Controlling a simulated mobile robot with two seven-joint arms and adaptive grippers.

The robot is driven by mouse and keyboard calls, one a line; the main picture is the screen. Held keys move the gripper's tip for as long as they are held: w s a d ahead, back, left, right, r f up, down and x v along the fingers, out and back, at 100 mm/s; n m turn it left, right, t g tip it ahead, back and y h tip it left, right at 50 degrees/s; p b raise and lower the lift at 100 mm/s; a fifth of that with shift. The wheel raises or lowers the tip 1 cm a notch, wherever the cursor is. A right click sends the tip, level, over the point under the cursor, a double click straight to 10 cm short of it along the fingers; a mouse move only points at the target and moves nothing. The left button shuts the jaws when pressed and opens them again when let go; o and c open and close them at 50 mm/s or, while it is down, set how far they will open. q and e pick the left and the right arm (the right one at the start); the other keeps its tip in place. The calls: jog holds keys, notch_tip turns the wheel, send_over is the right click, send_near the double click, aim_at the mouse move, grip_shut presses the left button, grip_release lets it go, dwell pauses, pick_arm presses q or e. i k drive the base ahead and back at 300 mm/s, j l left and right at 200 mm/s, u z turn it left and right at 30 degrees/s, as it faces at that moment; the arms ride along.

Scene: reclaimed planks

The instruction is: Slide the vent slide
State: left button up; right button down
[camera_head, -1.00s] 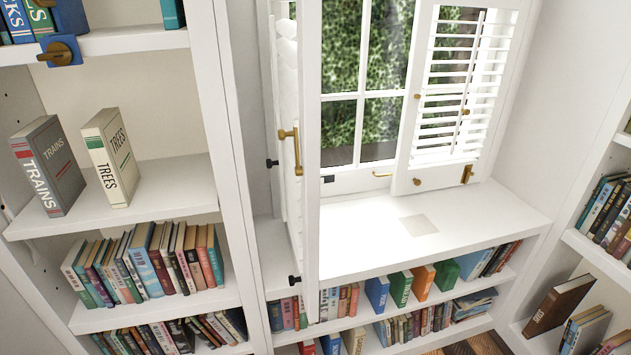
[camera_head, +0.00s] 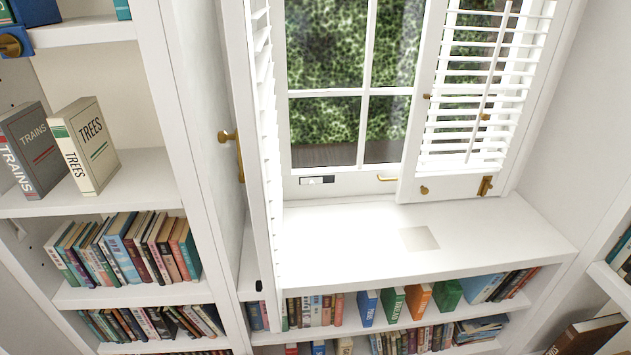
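A small flat fitting, which looks like the vent slide (camera_head: 317,180), sits on the bottom rail of the window frame, left of a brass pull handle (camera_head: 387,178). The window (camera_head: 350,95) stands above a white sill (camera_head: 340,235). Neither of my grippers is in view, and nothing touches the fitting.
A louvered left shutter (camera_head: 263,150) stands edge-on toward me at the sill's left. A right shutter (camera_head: 470,100) with brass knobs covers the right pane. Bookshelves flank the window and run below the sill. The sill is clear except for a flat grey square (camera_head: 419,238).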

aim_at(312, 180)
jog(key=l+u, duration=0.15)
jog(key=l, duration=0.35)
jog(key=i+l, duration=0.15)
jog(key=l, duration=0.25)
jog(key=i+l, duration=0.15)
jog(key=l, duration=0.2)
jog(key=i+l, duration=0.15)
jog(key=l, duration=0.25)
jog(key=i+l, duration=0.15)
jog(key=l, duration=0.2)
jog(key=k+j+z, duration=0.15)
jog(key=k+z, duration=0.3)
jog(key=i+j, duration=0.15)
jog(key=i, duration=0.4)
